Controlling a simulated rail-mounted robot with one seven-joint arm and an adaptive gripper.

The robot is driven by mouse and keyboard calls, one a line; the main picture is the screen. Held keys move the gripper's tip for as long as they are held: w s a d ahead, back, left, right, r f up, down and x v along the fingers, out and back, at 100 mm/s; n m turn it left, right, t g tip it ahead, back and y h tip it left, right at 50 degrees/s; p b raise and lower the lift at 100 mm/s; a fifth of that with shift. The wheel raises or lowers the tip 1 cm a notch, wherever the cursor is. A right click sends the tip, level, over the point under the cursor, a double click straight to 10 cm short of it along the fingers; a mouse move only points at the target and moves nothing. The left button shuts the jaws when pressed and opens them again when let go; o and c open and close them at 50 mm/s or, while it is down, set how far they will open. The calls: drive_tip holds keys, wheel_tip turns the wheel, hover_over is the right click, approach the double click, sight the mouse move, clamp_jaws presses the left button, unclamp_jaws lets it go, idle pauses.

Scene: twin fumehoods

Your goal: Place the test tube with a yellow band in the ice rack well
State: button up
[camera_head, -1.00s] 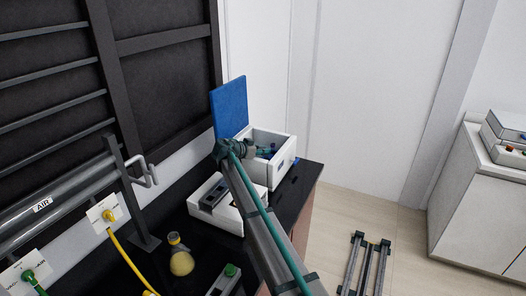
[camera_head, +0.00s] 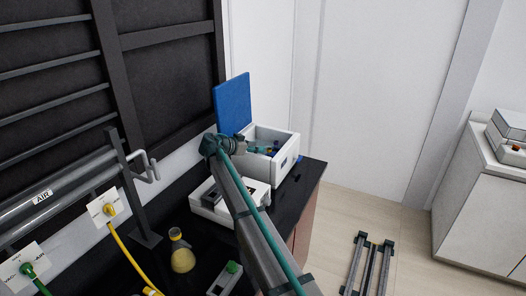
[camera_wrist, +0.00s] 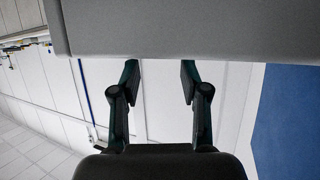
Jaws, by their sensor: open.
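A white box (camera_head: 289,157) with its blue lid (camera_head: 232,104) raised stands at the far end of the black bench. Small blue and orange items (camera_head: 275,149) show inside it, too small to tell apart. My gripper (camera_head: 264,150) is at the box opening, its fingers pointing right. In the wrist view my gripper (camera_wrist: 160,75) is open, with nothing visible between the fingers. A grey surface (camera_wrist: 190,28) covers the top of that view and hides the fingertips. The blue lid is at right (camera_wrist: 288,120). I cannot make out a yellow-banded tube or the ice rack well.
A white device (camera_head: 207,204) stands on the bench (camera_head: 297,199) in front of the box, partly behind my arm. A flask of yellow liquid (camera_head: 182,255) and a small green-topped item (camera_head: 231,270) are nearer.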

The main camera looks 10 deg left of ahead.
drive_tip(key=shift+b+v, duration=0.65)
drive_tip(key=shift+v, duration=2.1)
